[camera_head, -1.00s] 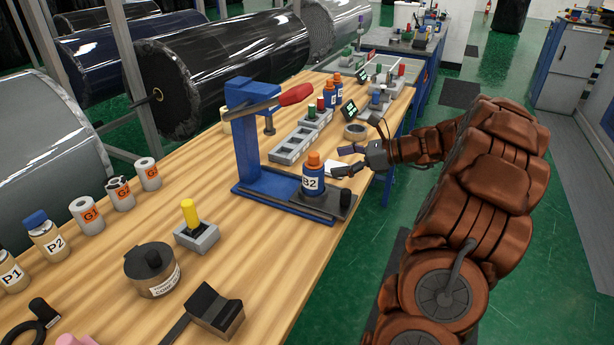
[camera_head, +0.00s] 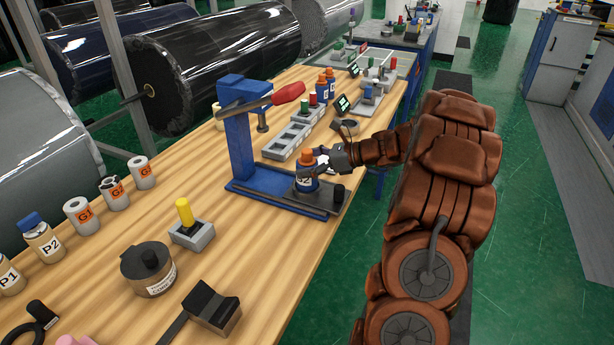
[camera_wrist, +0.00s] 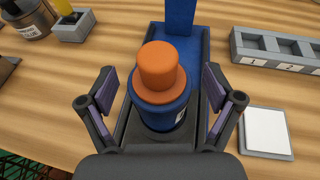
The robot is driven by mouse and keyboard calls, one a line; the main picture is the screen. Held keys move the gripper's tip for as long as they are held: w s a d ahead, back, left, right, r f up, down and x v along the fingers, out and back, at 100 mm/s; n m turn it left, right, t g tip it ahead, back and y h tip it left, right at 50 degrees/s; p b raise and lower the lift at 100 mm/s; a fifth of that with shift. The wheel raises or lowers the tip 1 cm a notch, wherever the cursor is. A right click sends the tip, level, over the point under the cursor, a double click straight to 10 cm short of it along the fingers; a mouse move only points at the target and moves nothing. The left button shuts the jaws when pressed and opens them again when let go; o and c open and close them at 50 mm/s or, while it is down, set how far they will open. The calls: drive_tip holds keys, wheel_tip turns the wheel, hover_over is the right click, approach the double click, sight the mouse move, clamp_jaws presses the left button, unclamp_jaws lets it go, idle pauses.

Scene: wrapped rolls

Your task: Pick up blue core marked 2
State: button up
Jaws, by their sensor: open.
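The blue core with an orange top (camera_head: 306,173) stands upright on the base of the blue press. Its white label is mostly covered by my gripper in the head view; a second earlier it read B2. In the wrist view the core (camera_wrist: 162,88) stands between my two fingers, with its orange cap toward the camera. My gripper (camera_head: 312,168) is open around it, and it also shows in the wrist view (camera_wrist: 160,108). A gap shows on each side between finger and core.
The blue press (camera_head: 238,140) with a red-handled lever rises just left of the core. A grey slotted tray (camera_head: 287,142) lies behind it. Rolls G1 (camera_head: 82,215) and P2 (camera_head: 42,238) stand at the left.

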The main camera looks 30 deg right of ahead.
drive_tip(key=shift+c, duration=0.2)
drive_tip(key=shift+r, duration=0.1)
drive_tip(key=c, duration=1.4)
